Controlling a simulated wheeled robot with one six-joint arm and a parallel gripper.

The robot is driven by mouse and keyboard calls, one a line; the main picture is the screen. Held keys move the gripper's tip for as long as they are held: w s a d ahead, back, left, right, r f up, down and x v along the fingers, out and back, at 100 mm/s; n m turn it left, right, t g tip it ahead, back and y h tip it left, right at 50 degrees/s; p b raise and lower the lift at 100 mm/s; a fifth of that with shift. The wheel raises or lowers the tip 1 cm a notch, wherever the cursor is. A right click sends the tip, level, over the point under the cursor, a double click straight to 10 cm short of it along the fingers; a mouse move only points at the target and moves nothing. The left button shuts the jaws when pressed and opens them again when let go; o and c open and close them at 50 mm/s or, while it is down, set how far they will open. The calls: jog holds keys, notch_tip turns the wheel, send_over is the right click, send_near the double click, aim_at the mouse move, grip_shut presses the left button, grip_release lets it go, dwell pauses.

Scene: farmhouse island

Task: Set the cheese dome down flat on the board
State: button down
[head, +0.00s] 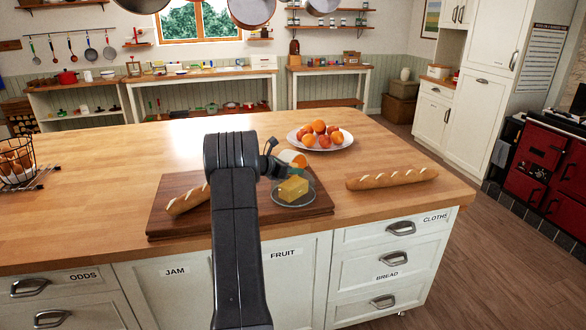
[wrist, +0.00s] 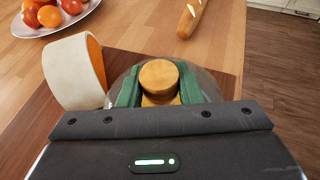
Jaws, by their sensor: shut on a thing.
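The clear glass cheese dome (head: 309,196) is over the right part of the dark wooden board (head: 285,220). A yellow cheese block (head: 293,188) shows through its glass. In the wrist view, the green fingers of my gripper (wrist: 159,88) are shut on the dome's round wooden knob (wrist: 158,75), one on each side. The dome's glass (wrist: 120,84) shows around them. The dome looks roughly level; I cannot tell whether its rim touches the board. My arm hides part of the board in the head view.
A white-rinded orange cheese (wrist: 72,76) stands close beside the dome. A loaf (head: 187,201) lies on the board's left part. A baguette (head: 392,178) lies right of the board, and a fruit platter (head: 340,148) stands behind. Bare countertop (head: 110,170) lies left.

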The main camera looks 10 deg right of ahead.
jog(key=shift+r, duration=0.15)
jog(key=c, duration=1)
grip_release()
jog(key=shift+f, duration=0.2)
jog(key=shift+c, duration=0.2)
jog(key=shift+r, duration=0.2)
jog(key=b+v, duration=0.2)
jog(key=v, duration=1)
jog(key=shift+s+f, duration=0.1)
